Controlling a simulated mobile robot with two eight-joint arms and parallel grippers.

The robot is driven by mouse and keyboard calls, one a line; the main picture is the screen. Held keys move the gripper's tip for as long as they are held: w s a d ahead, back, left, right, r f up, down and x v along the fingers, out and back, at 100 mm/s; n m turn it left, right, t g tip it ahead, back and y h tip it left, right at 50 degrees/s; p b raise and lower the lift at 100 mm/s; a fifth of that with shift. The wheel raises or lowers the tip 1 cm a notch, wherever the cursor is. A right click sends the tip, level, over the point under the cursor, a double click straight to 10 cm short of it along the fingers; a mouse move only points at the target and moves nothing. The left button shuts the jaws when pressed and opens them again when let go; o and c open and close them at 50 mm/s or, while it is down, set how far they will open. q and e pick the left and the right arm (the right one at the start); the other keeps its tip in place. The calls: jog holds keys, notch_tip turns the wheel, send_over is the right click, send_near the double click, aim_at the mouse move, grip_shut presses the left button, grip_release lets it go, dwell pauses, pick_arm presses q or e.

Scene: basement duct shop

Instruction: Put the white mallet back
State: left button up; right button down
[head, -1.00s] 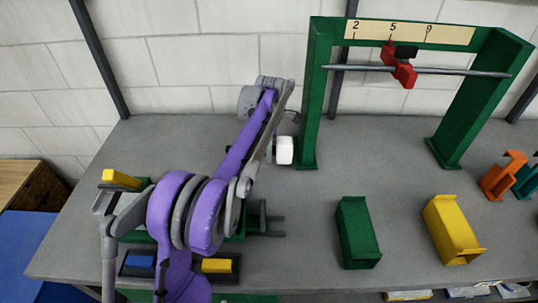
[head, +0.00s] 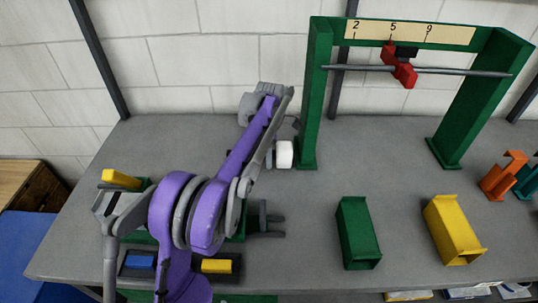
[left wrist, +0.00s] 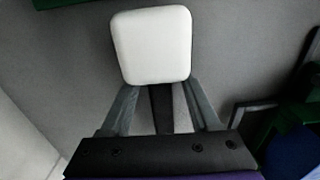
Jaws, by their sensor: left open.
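The white mallet's block-shaped head (head: 285,154) shows near the foot of the green frame's left post in the head view. In the left wrist view the white head (left wrist: 152,45) is just beyond my fingertips, and a dark strip, perhaps its handle, runs between the fingers. My left gripper (left wrist: 162,98) is open, one finger on each side of that strip. In the head view the left gripper (head: 269,157) is mostly hidden behind my purple arm. I cannot tell whether the fingers touch the mallet. My right gripper is not in view.
A dark forked holder (head: 266,222) sits behind my arm on the grey bench (head: 310,200). The green frame (head: 312,100) carries a rod with a red slider (head: 403,72). Bench between is clear.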

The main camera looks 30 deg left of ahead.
pick_arm(q)
notch_tip(320, 180, up, 12)
jog(key=p, duration=0.1)
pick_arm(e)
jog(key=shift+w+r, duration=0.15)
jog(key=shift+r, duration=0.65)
